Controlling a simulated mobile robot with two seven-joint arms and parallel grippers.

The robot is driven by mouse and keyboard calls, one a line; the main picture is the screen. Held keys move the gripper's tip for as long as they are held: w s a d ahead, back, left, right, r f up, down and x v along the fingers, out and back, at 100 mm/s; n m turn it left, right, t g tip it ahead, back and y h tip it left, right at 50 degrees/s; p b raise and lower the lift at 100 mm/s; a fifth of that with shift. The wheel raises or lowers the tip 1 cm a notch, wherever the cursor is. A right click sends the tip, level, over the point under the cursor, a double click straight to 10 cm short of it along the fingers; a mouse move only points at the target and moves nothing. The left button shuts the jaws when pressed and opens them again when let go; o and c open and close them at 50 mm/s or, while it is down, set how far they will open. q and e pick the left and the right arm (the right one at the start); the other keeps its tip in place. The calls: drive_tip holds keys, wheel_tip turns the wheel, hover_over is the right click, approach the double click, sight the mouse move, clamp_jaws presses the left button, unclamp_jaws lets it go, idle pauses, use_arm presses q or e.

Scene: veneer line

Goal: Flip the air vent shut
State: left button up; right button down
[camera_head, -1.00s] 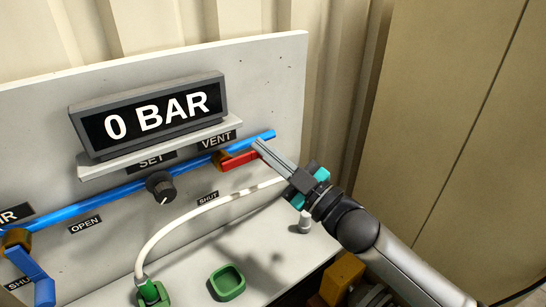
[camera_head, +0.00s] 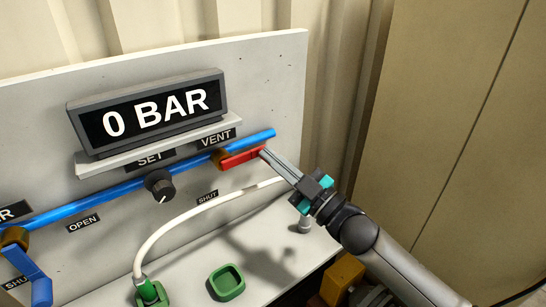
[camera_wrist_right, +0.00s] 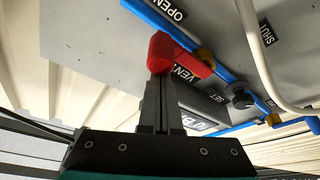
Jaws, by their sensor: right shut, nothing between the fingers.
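The air vent is a red lever (camera_head: 242,158) on a brass valve on the blue pipe, under the VENT label (camera_head: 216,138). The lever points right, roughly along the pipe. A SHUT label (camera_head: 207,196) sits below it. My right gripper (camera_head: 264,151) is shut and empty, its fingertips at the lever's free end. In the right wrist view the red lever's end (camera_wrist_right: 160,52) is right in front of the closed fingers (camera_wrist_right: 157,88), seemingly touching. An OPEN label (camera_wrist_right: 165,9) also shows there. My left gripper is not in view.
A 0 BAR display (camera_head: 150,112) stands on a shelf above the pipe. A black SET knob (camera_head: 160,186), a white hose (camera_head: 190,222) and a blue lever (camera_head: 32,274) are on the left. A green dish (camera_head: 227,282) sits on the bench below.

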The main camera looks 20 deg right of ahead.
drive_tip(key=shift+f+m, duration=0.3)
drive_tip(key=shift+m, duration=0.3)
drive_tip(key=s+a+f+m+h+p, duration=0.1)
drive_tip(key=a+f+m+h+p, duration=0.1)
drive_tip(key=m, duration=0.9)
drive_tip(key=s+a+f+m+t+h+p, duration=0.1)
drive_tip(key=a+f+m+h+p, duration=0.2)
drive_tip(key=m, duration=0.9)
drive_tip(key=shift+a+f+t+h+p, duration=0.3)
drive_tip(key=shift+f+h+p, duration=0.15)
drive_tip(key=shift+f+h, duration=1.55)
drive_tip(key=shift+r+h, duration=0.25)
drive_tip(key=shift+h, duration=0.05)
drive_tip(key=shift+r, duration=0.1)
